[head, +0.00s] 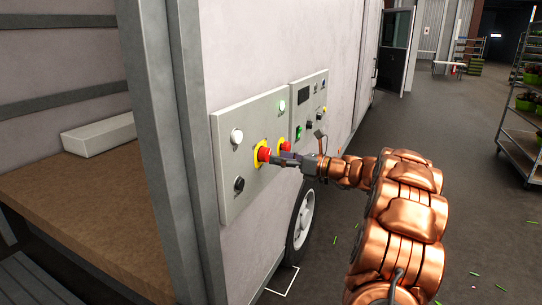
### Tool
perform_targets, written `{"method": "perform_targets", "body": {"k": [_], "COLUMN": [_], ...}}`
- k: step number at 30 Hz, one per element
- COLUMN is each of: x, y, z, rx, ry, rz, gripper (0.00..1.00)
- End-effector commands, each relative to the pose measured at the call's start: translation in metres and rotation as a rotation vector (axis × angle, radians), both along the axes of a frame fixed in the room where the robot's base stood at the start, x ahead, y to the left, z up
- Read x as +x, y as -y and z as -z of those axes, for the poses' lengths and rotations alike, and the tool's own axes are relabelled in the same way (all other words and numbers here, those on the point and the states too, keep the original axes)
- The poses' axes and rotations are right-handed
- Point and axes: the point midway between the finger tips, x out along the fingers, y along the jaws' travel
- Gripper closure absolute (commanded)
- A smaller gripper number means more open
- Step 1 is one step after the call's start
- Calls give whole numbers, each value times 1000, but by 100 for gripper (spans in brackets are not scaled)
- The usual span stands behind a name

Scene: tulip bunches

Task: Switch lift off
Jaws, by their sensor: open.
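A light grey control panel (233,147) is fixed to the pale wall at the centre left. The left red button (263,154) shows in full. The right red button (285,144) is partly hidden behind my gripper. My gripper (281,159) is in front of the panel, with its fingertips close to the red buttons. I cannot tell whether they touch. The panel labels are too small to read.
A second panel (310,88) with a dark display, a green switch and knobs is to the right. A wheel (301,220) stands below. Plant racks (519,125) are at the far right. The grey floor between is mostly clear, with scattered green bits.

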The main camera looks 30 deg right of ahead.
Motion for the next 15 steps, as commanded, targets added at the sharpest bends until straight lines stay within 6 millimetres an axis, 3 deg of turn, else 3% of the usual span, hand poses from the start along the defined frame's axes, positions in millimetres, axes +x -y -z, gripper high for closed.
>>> {"method": "perform_targets", "body": {"k": [6,15], "x": [22,29], "y": [-14,-19], "z": [-1,0], "rx": [-3,-1], "ry": [0,0], "rz": [-2,-1], "gripper": [26,26]}}
